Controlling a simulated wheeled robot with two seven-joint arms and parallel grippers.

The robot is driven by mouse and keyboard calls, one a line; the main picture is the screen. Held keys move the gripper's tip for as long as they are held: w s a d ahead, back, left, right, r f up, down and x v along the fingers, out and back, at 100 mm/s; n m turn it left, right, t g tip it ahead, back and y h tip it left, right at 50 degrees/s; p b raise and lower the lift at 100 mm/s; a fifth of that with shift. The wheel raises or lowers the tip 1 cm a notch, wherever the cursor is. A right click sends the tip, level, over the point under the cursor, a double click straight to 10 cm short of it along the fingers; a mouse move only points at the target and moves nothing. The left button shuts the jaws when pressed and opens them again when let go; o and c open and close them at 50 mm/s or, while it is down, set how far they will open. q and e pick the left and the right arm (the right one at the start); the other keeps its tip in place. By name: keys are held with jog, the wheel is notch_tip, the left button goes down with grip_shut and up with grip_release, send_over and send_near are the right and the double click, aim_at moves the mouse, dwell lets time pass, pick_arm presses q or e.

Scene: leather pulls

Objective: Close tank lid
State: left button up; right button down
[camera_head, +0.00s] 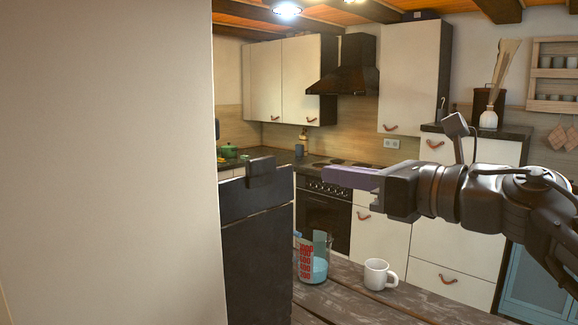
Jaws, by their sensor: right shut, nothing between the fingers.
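My right gripper (330,175) reaches in from the right, with its purple-grey fingers shut, empty and pointing left. A tall dark appliance (258,255) stands left of the fingertips, partly hidden by a pale panel. It may be the one with the tank. A small dark block (261,172) sticks up at its top edge; I cannot tell whether this is part of the lid. The fingertips appear a short way right of the appliance, with a gap in the picture. No tank lid can be made out for certain. My left gripper is not in view.
A large pale panel (105,170) fills the left foreground. A measuring jug (318,262) with red markings and a white mug (377,274) stand on the worn wooden table (350,308). The oven (325,215) and white cabinets (385,235) are behind.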

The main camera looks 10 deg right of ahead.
aim_at(264, 162)
jog(key=p+x, duration=0.3)
jog(key=x, duration=0.9)
jog(key=shift+w+a, duration=0.2)
jog(key=shift+a, duration=0.05)
jog(key=shift+w+a+f, duration=0.1)
jog(key=shift+w+a, duration=0.25)
jog(key=shift+w, duration=0.2)
jog(key=shift+d, duration=0.15)
